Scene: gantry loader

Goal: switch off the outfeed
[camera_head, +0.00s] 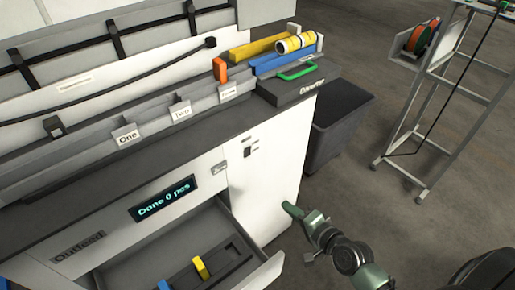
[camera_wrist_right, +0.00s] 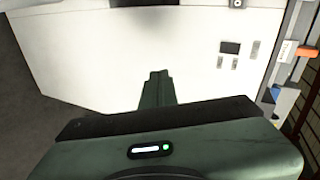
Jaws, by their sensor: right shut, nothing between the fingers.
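The outfeed label (camera_head: 78,246) is on the front of the white machine, left of a lit display (camera_head: 164,198) reading "Done 0 pcs". A small dark switch-like fitting (camera_head: 248,150) sits high on the white side panel (camera_head: 265,185). In the right wrist view a dark rectangular fitting (camera_wrist_right: 230,47) with small grey plates below it shows on a white panel; its setting is too small to read. My right gripper (camera_head: 288,208) is shut and empty, low in front of the panel and below the fitting. Its closed fingers (camera_wrist_right: 157,88) also show in the right wrist view. My left gripper is out of view.
An open drawer (camera_head: 268,272) with blue and yellow pieces juts out left of my right gripper. A dark bin (camera_head: 335,120) stands behind the machine's corner. A metal rack (camera_head: 430,110) stands at the right. The floor between is clear.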

